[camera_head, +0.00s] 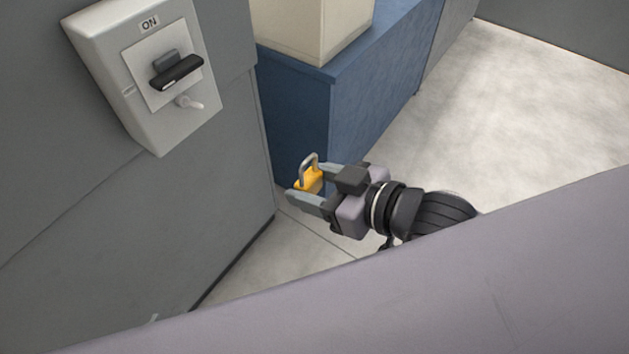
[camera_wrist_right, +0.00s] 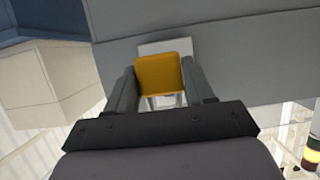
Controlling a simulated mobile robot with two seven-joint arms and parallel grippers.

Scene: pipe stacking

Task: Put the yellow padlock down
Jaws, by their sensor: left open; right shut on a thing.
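The yellow padlock (camera_head: 310,180) has a yellow body and a grey metal shackle. It is held in the air between the fingers of my right gripper (camera_head: 309,184). The shackle points up in the head view. In the right wrist view the padlock body (camera_wrist_right: 163,74) sits between both fingers of my right gripper (camera_wrist_right: 164,88), with the shackle partly hidden behind the gripper. My left gripper is not in either view.
A light grey switch box (camera_head: 120,60) marked ON, with a black handle (camera_head: 177,71), is on the grey wall (camera_head: 130,230) at left. A blue cabinet (camera_head: 370,90) with a beige box (camera_head: 312,25) on top stands behind the gripper. Open floor (camera_head: 530,110) lies at right.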

